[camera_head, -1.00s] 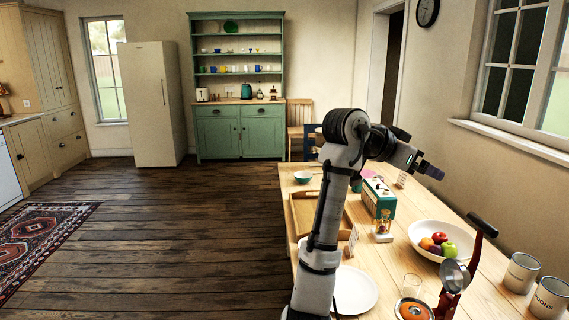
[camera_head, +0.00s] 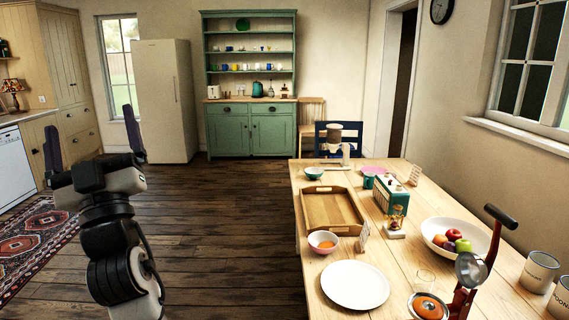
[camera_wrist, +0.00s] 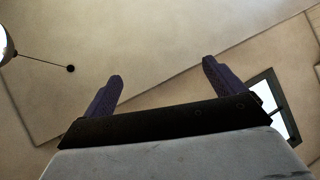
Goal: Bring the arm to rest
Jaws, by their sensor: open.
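My gripper (camera_head: 92,140) is at the left in the head view, raised over the floor and pointing up, with its two dark fingers spread wide. Nothing is between them. In the wrist view my gripper (camera_wrist: 160,85) is also open and empty, with ceiling and wall behind it. My arm stands folded at the lower left of the head view, clear of the table.
A wooden table (camera_head: 400,275) at the right holds a tray (camera_head: 309,214), a white plate (camera_head: 355,285), a fruit bowl (camera_head: 440,241), a green radio (camera_head: 391,201) and a red juicer (camera_head: 489,262). A fridge (camera_head: 165,100) and green dresser (camera_head: 250,130) stand behind. Wooden floor (camera_head: 235,230) lies open between.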

